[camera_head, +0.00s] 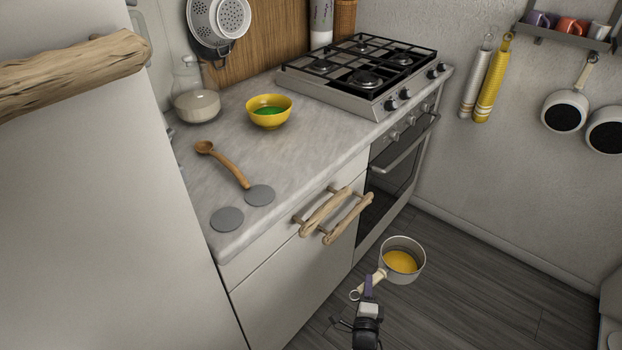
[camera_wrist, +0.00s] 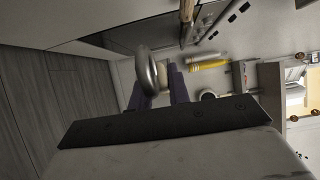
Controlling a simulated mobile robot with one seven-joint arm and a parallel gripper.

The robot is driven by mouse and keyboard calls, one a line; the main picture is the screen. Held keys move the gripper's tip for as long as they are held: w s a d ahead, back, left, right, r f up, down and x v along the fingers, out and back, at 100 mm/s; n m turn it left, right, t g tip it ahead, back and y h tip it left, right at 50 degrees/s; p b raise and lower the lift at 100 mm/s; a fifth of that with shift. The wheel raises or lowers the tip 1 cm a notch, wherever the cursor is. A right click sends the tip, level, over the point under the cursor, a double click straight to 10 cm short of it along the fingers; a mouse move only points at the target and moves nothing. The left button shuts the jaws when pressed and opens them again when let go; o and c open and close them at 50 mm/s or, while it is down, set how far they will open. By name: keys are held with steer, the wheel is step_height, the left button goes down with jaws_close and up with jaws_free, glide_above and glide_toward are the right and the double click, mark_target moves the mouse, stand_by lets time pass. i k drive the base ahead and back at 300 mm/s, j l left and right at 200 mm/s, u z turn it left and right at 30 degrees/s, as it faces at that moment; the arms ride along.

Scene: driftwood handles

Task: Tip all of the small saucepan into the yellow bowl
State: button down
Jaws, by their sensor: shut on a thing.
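The small saucepan (camera_head: 402,262) is held in the air in front of the counter, above the dark floor. It looks upright and has yellow-orange contents inside. My gripper (camera_head: 368,284) is shut on its pale handle. In the wrist view, my gripper's fingers (camera_wrist: 160,85) close around the handle, and the metal ring at the handle's end (camera_wrist: 147,72) shows; the pan's body is not clear there. The yellow bowl (camera_head: 269,118) stands on the counter with something green inside, well apart from the pan, up and to the left.
A wooden spoon (camera_head: 225,166) and two grey discs (camera_head: 227,219) lie on the counter (camera_head: 300,170) near its front. A glass jar (camera_head: 196,100) stands left of the bowl, and a gas hob (camera_head: 365,75) right of it. Driftwood handles (camera_head: 347,218) stick out from the drawer fronts.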

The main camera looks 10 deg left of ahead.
mark_target(270, 111)
steer(key=i+l+u, duration=0.1)
steer(key=i+l, duration=0.6)
steer(key=l, duration=0.15)
steer(key=i+l+u, duration=0.15)
steer(key=i+l, duration=0.55)
steer(key=l, duration=0.2)
steer(key=j+z, duration=0.3)
steer(key=l+u, duration=0.4)
steer(key=i+j, duration=0.05)
steer(key=j, duration=0.05)
